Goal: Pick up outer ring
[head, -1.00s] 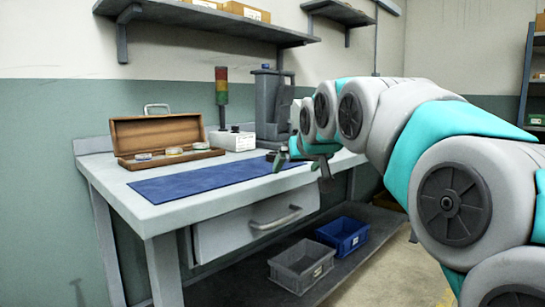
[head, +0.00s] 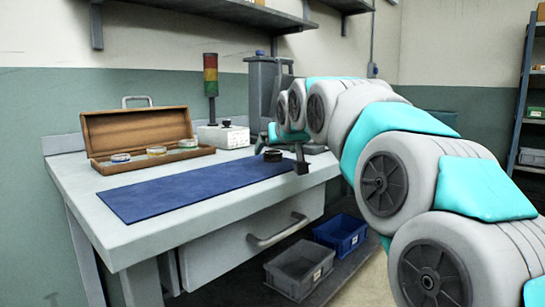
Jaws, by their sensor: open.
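A wooden case (head: 138,130) stands open on the workbench at the left. Several small round ring-like pieces lie in it: one at the left (head: 120,158), a yellowish one in the middle (head: 157,151) and one at the right (head: 188,143). A small dark ring-shaped piece (head: 272,155) sits by the right end of the blue mat. I cannot tell which of these is the outer ring. My gripper (head: 292,160) is open, low over the bench's right part, close to the dark piece. It is small and partly hidden by my arm.
The blue mat (head: 190,188) is bare over most of its length. A signal light tower (head: 211,78) on a white box and a grey machine (head: 262,90) stand behind. Shelves hang above. A grey bin (head: 298,272) and a blue bin (head: 341,235) sit below.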

